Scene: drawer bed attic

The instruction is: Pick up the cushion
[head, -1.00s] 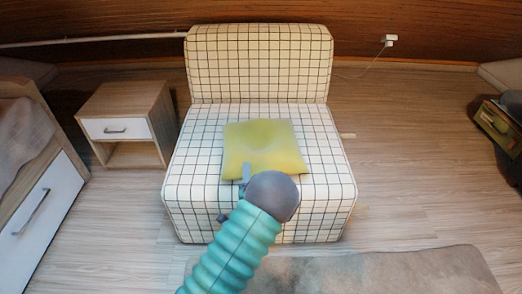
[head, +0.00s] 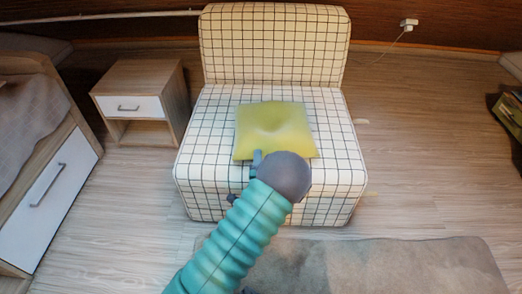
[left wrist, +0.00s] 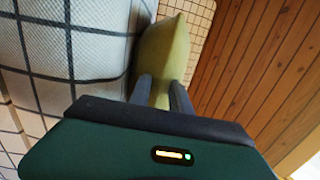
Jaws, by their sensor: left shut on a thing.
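The yellow-green cushion (head: 272,128) lies over the seat of a checkered armchair (head: 205,125) in the head view. My left gripper (head: 262,163) is at the cushion's front edge, and its rounded wrist hides part of that edge. In the left wrist view the two dark fingers (left wrist: 160,92) of my left gripper are on either side of the cushion (left wrist: 163,50), shut on its edge. The armchair's checkered seat (left wrist: 95,45) is beside the cushion there. Whether the cushion touches the seat is unclear. My right gripper is not in view.
A wooden nightstand (head: 142,105) stands left of the armchair, and a bed with a white drawer (head: 50,195) is at the far left. A grey rug (head: 390,262) lies in front. Bare floor (head: 420,150) is clear at right.

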